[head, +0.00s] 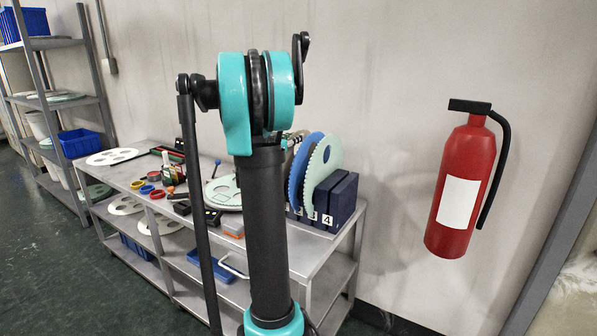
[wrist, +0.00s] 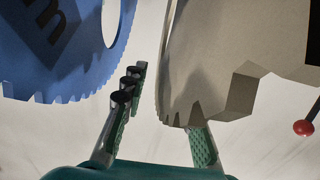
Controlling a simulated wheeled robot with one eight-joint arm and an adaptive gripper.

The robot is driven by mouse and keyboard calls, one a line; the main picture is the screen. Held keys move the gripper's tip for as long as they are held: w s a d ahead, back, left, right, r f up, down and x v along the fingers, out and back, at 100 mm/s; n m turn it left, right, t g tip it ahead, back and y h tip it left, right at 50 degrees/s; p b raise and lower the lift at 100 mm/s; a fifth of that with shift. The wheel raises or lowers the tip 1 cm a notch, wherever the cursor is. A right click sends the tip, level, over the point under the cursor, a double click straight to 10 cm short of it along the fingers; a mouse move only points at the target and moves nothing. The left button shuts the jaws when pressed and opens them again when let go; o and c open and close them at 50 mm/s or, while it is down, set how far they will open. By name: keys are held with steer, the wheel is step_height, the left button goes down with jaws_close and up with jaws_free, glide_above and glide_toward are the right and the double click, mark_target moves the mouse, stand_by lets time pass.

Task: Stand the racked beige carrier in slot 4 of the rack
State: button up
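The beige carrier (wrist: 205,60), a toothed disc, stands upright on the right in the wrist view. Only a sliver of a greyish-beige disc (head: 296,138) shows in the head view, mostly behind my arm. A blue toothed carrier (wrist: 55,45) with a dark mark is at left; it also stands in the rack in the head view (head: 300,175). My gripper (wrist: 165,105) is open. Its left finger is clear of the beige carrier, whose lower edge hides the right fingertip. The dark blue rack (head: 342,203) shows a "4" label at its right end.
A pale mint toothed disc (head: 328,158) stands right of the blue one. The steel table (head: 285,255) also holds a round pale plate (head: 222,192), coloured rings (head: 153,176) and bottles. A red-knobbed part (wrist: 304,128) is at right in the wrist view. A fire extinguisher (head: 462,185) hangs on the wall.

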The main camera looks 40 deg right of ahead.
steer(key=shift+w+d, duration=0.1)
steer(key=shift+d, duration=0.2)
jaws_close()
